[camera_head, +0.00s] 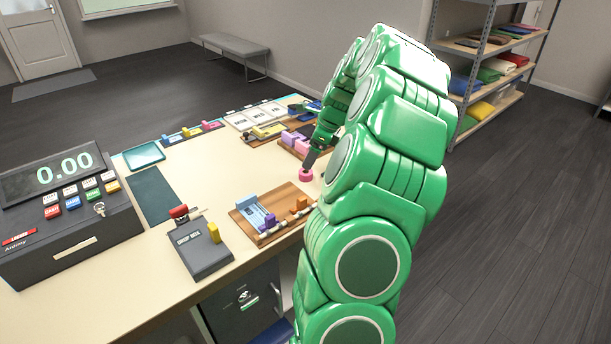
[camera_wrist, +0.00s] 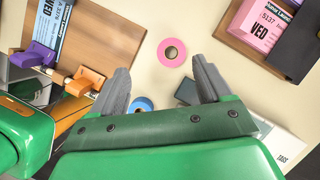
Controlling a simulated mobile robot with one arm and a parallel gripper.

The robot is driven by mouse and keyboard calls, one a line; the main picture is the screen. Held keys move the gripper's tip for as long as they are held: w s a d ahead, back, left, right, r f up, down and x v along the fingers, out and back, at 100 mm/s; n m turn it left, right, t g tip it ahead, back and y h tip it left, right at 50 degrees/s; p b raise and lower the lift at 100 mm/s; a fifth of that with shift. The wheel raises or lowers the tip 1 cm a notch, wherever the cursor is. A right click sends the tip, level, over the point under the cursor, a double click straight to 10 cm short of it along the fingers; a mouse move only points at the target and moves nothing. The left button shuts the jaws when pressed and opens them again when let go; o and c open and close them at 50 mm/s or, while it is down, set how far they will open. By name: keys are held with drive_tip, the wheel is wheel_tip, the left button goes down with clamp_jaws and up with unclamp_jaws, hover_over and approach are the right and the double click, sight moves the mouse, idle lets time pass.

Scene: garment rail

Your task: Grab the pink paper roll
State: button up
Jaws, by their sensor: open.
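The pink paper roll (camera_head: 306,175) lies on the cream counter near its right edge, beside the wooden board with the blue tag. In the wrist view the pink paper roll (camera_wrist: 171,53) shows from above as a pink ring with a dark brown core. My gripper (camera_head: 311,160) is close to the roll in the head view. In the wrist view my gripper (camera_wrist: 164,82) has its two grey fingers spread apart, with nothing between the tips. The roll appears just beyond the fingertips, roughly centred between them. I cannot tell the exact height of the fingers above it.
A wooden board (camera_wrist: 112,35) with purple and orange clips lies left of the roll. Pink tags (camera_wrist: 262,22) on another board lie to the right. A blue roll (camera_wrist: 141,104) shows between the fingers, lower down. A cash register (camera_head: 70,220) stands at the counter's left.

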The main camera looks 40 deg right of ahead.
sight(306, 172)
drive_tip(key=shift+m, duration=0.3)
drive_tip(key=shift+w+d+f, duration=0.1)
drive_tip(key=shift+w+f, duration=0.3)
drive_tip(key=shift+f, duration=0.9)
drive_tip(key=shift+w+a+f, duration=0.1)
drive_tip(key=shift+w+f, duration=0.35)
drive_tip(key=shift+f, duration=0.9)
drive_tip(key=shift+w+d+f, duration=0.1)
drive_tip(key=shift+w+f, duration=0.3)
drive_tip(key=shift+f, duration=0.9)
drive_tip(key=c, duration=1.1)
